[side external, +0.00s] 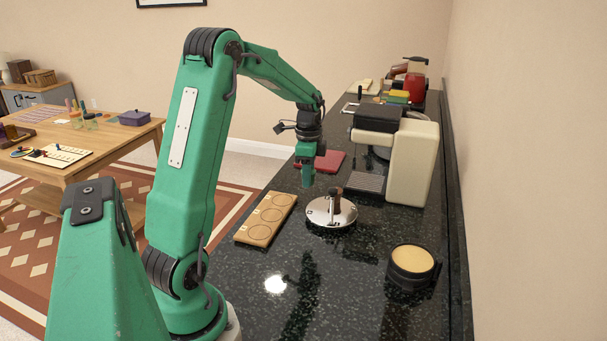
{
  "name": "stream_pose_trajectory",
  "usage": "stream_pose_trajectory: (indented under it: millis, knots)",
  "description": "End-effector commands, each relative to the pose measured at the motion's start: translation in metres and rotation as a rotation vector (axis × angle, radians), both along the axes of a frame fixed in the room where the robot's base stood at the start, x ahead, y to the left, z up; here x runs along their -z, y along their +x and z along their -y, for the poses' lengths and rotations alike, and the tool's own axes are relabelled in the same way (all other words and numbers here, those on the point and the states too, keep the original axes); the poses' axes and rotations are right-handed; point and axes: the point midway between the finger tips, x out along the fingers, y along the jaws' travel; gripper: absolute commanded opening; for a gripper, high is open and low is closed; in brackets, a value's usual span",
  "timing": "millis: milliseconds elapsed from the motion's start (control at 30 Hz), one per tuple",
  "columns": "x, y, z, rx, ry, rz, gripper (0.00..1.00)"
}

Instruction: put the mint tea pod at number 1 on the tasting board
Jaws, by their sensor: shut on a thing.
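The tasting board (243,232) is a light wooden board with several ringed places in a row, lying on the dark counter. Its numbers are too small to read. My gripper (308,180) points down above the counter, up and to the right of the board in the picture. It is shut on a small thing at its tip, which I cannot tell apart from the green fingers. The mint tea pod cannot be made out for sure anywhere. A round, shiny metal stand (318,214) with a brown upright post is just below and right of my gripper.
A cream and black coffee machine (412,165) stands to the right. A dark round container (411,265) with a tan top is at the front right. A red mat (330,160) lies behind my gripper. The counter's front middle is clear.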

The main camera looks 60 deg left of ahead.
Motion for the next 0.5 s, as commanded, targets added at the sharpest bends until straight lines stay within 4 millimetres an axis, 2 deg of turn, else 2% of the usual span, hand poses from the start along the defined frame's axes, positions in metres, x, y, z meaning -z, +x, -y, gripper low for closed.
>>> stream_pose_trajectory:
  millis: [267, 500]
  knots:
    - [0.005, -0.003, -0.008, -0.002, -0.001, -0.001, 0.14]
    - [0.024, -0.012, -0.038, -0.004, -0.002, -0.003, 0.14]
